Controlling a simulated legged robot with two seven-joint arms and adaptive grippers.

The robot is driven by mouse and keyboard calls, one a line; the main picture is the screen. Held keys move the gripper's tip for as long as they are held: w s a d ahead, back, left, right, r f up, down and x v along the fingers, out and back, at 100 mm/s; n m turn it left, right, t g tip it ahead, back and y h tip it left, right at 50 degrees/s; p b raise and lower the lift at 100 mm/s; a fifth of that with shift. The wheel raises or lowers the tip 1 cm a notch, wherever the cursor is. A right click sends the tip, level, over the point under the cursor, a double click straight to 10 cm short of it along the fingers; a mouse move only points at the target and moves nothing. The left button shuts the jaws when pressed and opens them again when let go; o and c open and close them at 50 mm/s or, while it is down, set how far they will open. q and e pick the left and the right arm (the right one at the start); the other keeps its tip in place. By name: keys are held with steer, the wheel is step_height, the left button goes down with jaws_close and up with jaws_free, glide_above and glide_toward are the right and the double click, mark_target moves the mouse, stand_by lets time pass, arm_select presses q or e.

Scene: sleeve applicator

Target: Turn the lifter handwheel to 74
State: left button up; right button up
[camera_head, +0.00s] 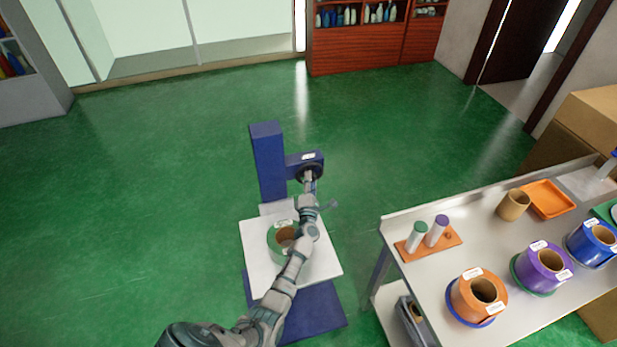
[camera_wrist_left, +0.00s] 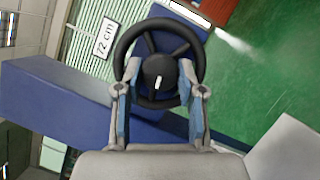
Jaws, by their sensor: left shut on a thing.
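The lifter is a blue column (camera_head: 267,163) on a blue base, with a white platform (camera_head: 257,245) in front. The black handwheel (camera_wrist_left: 183,30) sits on its blue side arm and fills the middle of the left wrist view. In the head view my left arm partly hides the handwheel (camera_head: 312,170). My left gripper (camera_wrist_left: 160,75) is shut on the handwheel's hub, one finger at each side. It also shows in the head view (camera_head: 308,180). A label beside the wheel reads 72 cm (camera_wrist_left: 104,38). My right gripper is not in view.
A green roll (camera_head: 278,239) stands on the white platform, partly behind my left arm. A metal table (camera_head: 450,240) stands at the right with orange (camera_head: 464,300), purple (camera_head: 541,268) and blue (camera_head: 591,243) rolls. The green floor left of the lifter is clear.

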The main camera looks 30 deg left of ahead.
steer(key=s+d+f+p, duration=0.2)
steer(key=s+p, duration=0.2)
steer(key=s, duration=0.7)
arm_select(q)
steer(key=m+g+p, duration=0.2)
steer(key=m+p, duration=0.2)
steer(key=m, duration=0.1)
steer(key=m+g+p, duration=0.2)
steer(key=m+p, duration=0.3)
steer(key=r+m+g+h+p, duration=0.1)
steer(key=m+g+p, duration=0.1)
steer(key=m+p, duration=0.2)
steer(key=shift+w+d+m+p, duration=0.3)
steer(key=shift+m+p, duration=0.1)
steer(key=shift+p, duration=0.1)
steer(key=shift+m+g+y, duration=0.3)
steer(key=shift+m+g, duration=0.4)
steer(key=shift+m, duration=0.2)
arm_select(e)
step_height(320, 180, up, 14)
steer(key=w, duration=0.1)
arm_select(q)
steer(key=shift+f, duration=0.1)
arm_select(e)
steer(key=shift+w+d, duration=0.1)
